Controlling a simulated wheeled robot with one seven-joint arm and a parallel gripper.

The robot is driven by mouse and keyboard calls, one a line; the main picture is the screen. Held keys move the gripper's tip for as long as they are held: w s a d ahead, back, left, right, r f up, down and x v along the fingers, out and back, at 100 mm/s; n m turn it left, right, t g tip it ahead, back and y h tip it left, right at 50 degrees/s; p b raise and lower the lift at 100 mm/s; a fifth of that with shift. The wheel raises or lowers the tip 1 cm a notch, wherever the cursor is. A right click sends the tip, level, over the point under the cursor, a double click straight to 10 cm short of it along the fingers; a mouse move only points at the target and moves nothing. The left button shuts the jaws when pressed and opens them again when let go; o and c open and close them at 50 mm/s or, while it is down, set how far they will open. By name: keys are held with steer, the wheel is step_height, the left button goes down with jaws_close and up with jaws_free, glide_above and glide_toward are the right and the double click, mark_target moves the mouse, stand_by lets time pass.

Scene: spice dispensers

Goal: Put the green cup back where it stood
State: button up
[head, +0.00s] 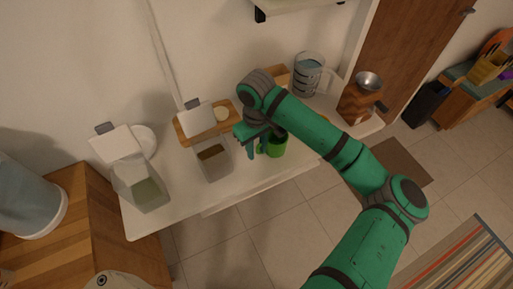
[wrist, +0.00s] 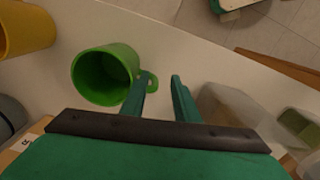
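The green cup (head: 278,147) stands upright on the white table (head: 235,183), near its front edge. In the wrist view the green cup (wrist: 103,75) shows its open top, with its handle pointing right, toward the fingers. My gripper (head: 257,150) is just left of the cup in the head view. In the wrist view my gripper (wrist: 163,82) has its fingers apart. The left finger overlaps the cup's handle, and the handle's end shows in the gap between the fingers. I cannot tell whether the finger touches it. The inside of the cup looks empty.
Two clear dispensers with raised lids, one near (head: 213,162) and one further left (head: 147,191), stand left of my gripper. A jug (head: 307,78) and a wooden grinder (head: 358,101) stand at the right. A yellow cup (wrist: 25,28) is left of the green one in the wrist view.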

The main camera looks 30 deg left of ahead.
steer(key=shift+w+d, duration=0.1)
steer(key=shift+d, duration=0.05)
steer(key=shift+d+r, duration=0.1)
steer(key=shift+r, duration=0.25)
step_height(320, 180, up, 12)
steer(key=shift+s+a+f, duration=0.15)
steer(key=shift+s+a, duration=0.05)
steer(key=shift+s, duration=0.05)
